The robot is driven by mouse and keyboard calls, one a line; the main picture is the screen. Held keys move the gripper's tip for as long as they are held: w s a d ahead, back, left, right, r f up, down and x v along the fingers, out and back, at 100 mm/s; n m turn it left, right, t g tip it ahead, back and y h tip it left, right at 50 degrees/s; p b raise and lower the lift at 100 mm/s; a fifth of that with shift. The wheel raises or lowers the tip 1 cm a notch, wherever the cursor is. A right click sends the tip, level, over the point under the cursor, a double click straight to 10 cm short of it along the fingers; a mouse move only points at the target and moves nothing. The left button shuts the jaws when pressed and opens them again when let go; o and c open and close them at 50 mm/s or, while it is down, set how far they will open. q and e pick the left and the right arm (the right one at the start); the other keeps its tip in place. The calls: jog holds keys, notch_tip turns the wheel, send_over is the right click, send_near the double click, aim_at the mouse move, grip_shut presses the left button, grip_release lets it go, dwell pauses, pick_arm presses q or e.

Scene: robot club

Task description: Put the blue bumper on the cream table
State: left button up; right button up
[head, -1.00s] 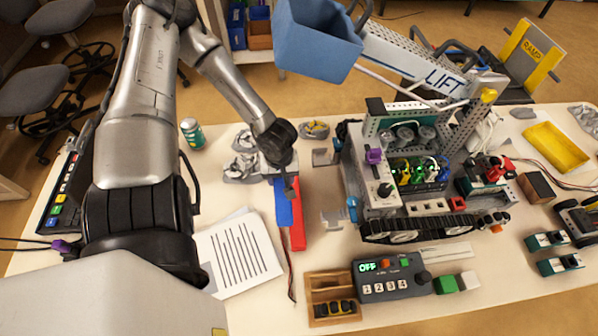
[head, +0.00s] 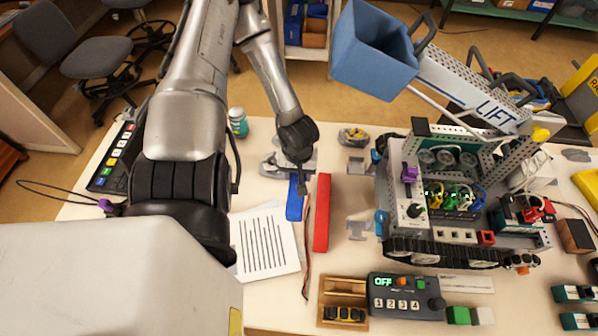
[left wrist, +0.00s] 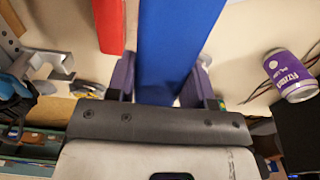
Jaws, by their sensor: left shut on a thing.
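The blue bumper (head: 294,199) is a long flat blue bar over the cream table (head: 280,312), left of the red bar (head: 321,212) with a narrow gap between them. My left gripper (head: 301,184) is shut on the blue bumper near its far end. In the left wrist view the blue bumper (left wrist: 176,40) runs between the purple fingers of my left gripper (left wrist: 160,85), and the red bar (left wrist: 109,25) is beside it. I cannot tell whether the bumper touches the tabletop. My right gripper is not in view.
Printed paper (head: 265,243) lies to the left and a thin wire (head: 306,245) runs beside the red bar. A tracked robot with a lift arm (head: 450,210) stands right. A control box (head: 403,296) and wooden tray (head: 343,305) are in front. A green jar (head: 238,122) stands at the back.

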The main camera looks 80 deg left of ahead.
pick_arm(q)
jog(key=shift+r+p, duration=1.6)
jog(key=shift+r, duration=0.25)
jog(key=shift+r+p, duration=0.35)
